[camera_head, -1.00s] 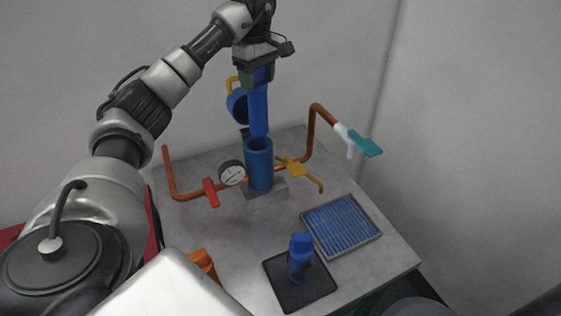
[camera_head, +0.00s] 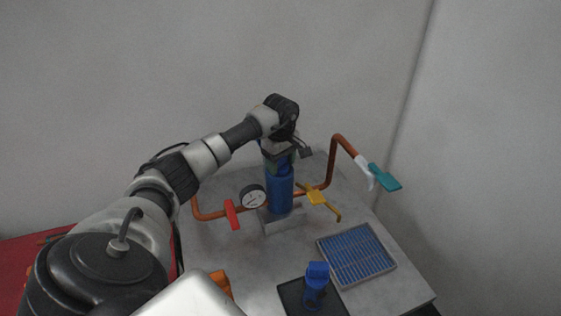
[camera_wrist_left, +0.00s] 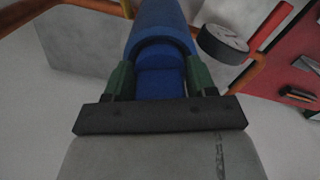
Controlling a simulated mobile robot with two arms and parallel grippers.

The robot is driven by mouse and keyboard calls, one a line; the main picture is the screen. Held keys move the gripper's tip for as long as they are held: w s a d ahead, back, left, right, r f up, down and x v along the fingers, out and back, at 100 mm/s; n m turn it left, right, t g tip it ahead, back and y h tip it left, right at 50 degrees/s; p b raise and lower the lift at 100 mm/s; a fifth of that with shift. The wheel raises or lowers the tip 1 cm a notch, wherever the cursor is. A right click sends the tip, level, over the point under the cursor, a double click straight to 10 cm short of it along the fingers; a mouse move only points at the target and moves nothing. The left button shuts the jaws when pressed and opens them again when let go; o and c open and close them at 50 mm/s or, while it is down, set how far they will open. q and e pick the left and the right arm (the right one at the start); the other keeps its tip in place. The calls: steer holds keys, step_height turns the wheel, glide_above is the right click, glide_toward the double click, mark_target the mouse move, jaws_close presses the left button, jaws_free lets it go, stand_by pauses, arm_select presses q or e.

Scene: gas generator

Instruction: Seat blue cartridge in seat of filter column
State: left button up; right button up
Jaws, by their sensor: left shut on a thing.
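The blue filter column (camera_head: 280,193) stands on its grey base, and its rim also shows in the left wrist view (camera_wrist_left: 160,22). My left gripper (camera_head: 279,166) is directly above the column, pointing down. Its green fingers are shut on the blue cartridge (camera_wrist_left: 160,84). In the left wrist view the cartridge's top end shows between the fingers, and its lower part is inside the column's opening. How deep it sits, and whether it touches the seat, is hidden. My right gripper is not in view.
A pressure gauge (camera_head: 253,196), a red-handled valve (camera_head: 232,215) and a yellow-handled valve (camera_head: 318,196) flank the column on copper pipe. A teal-handled tap (camera_head: 383,179) is at right. A blue-ribbed tray (camera_head: 357,254) and a blue part (camera_head: 317,284) on a black mat (camera_head: 292,296) lie in front.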

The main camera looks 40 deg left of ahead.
arm_select(q)
steer(key=shift+f, duration=0.4)
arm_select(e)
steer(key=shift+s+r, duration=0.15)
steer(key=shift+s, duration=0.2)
arm_select(q)
steer(key=shift+f, duration=0.1)
